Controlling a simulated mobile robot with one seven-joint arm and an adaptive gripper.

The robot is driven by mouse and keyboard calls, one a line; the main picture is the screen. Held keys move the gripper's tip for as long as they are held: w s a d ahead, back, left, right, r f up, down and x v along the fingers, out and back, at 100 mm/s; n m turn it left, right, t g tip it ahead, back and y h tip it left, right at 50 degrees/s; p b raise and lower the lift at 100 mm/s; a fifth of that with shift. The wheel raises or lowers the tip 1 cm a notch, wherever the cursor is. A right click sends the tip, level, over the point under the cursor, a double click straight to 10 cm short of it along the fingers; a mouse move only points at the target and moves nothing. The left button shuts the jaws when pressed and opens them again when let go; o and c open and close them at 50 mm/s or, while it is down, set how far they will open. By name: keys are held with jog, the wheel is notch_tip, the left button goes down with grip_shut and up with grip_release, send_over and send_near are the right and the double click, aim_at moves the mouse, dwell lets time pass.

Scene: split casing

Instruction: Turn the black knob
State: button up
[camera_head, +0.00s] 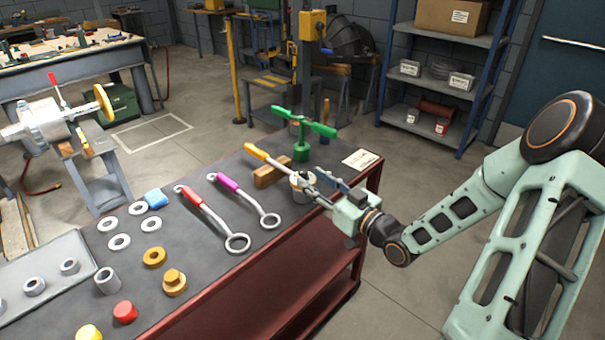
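I cannot make out a black knob in this view. My gripper (318,181) is at the far right part of the dark workbench (225,275), its fingers pointing up and left. It is over or beside a grey cup-shaped part (301,184), which it partly covers. An orange-handled tool (257,151) runs from the upper left down to the fingers. Its lower end is hidden, and I cannot tell whether the fingers grip it. A green stand with a green cross handle (302,148) stands just behind the gripper.
A wooden block (269,174) lies left of the gripper. Red-handled (205,212) and magenta-handled (244,199) ring wrenches lie further left. Several washers, rings and colored caps cover the bench's left part. A paper label (361,159) lies near the back right corner.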

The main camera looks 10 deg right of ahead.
aim_at(306, 175)
jog(key=shift+x, duration=2.2)
jog(key=shift+c, duration=0.2)
grip_shut()
